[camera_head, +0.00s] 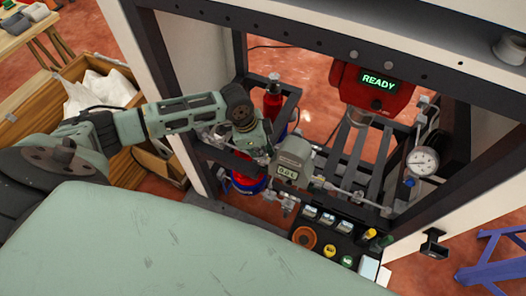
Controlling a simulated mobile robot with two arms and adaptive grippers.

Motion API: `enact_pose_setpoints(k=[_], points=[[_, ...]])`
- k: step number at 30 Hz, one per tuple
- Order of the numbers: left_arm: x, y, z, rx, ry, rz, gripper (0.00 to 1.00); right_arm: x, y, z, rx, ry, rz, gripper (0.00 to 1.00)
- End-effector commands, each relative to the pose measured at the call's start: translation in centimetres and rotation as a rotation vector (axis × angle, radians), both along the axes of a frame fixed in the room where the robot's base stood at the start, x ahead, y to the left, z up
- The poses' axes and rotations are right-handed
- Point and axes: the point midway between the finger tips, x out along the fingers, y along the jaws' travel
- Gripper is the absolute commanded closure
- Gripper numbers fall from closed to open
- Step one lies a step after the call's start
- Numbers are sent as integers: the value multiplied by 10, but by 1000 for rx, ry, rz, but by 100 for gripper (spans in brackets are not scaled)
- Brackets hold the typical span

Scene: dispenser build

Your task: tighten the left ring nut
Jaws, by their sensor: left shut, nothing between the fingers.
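My left gripper (268,157) is at the end of my left arm, which comes in from the left and bends down into the dark frame. It is small in view, and its fingers are shut with nothing between them. It is close beside a grey-green box with a small display (291,160); I cannot tell whether they touch. Metal pipe fittings (283,200) sit just below the box. I cannot make out the left ring nut; it may be hidden by the gripper or too small to tell. My right gripper is not in view.
A red unit reading READY (372,88) hangs at the back. A round gauge (423,161) is at the right. Red bottles (272,103) stand behind my wrist. A wooden crate (50,118) is at left.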

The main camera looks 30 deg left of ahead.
Motion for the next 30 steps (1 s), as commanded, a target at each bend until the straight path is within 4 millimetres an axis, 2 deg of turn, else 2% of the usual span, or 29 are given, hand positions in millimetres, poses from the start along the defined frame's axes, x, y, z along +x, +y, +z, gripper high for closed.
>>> enact_pose_setpoints(k=[8,19,30], points=[[4,2,0,2,-3,2,100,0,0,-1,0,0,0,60],[20,4,0,2,-3,3,100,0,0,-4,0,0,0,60],[20,5,0,2,-3,2,100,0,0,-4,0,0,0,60]])
